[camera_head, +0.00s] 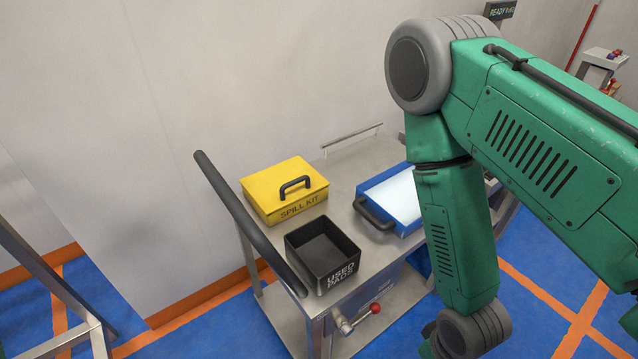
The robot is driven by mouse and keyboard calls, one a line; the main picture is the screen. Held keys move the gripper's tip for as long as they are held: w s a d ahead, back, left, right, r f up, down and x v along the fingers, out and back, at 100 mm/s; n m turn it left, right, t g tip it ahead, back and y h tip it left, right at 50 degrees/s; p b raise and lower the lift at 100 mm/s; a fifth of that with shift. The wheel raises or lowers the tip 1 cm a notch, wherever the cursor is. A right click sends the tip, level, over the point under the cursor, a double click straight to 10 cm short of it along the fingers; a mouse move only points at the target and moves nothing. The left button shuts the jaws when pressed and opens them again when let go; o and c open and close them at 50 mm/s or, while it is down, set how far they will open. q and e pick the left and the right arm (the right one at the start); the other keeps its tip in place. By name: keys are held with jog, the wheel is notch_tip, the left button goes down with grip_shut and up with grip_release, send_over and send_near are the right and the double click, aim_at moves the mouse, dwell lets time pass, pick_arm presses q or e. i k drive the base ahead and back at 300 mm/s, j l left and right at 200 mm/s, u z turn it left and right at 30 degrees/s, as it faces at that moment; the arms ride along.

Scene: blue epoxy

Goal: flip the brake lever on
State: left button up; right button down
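A metal lever with a red ball knob (375,308) sticks out from the front end of a steel cart (390,149), below its top. The lever runs from a round metal hub (342,322) at its left up to the knob at its right, slightly tilted. My green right arm comes in from the right and hangs down to the right of the lever, apart from it in the picture. Its wrist end leaves the frame at the bottom, so my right gripper is not visible. My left gripper is not in view.
On the cart are a yellow spill kit box (284,189), a black used pads bin (322,255) and a blue tray (402,205) with a black handle. A dark push bar (248,220) rises along the cart's left side. A metal frame (45,290) stands at far left.

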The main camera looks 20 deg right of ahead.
aim_at(348, 328)
jog(key=z, duration=0.95)
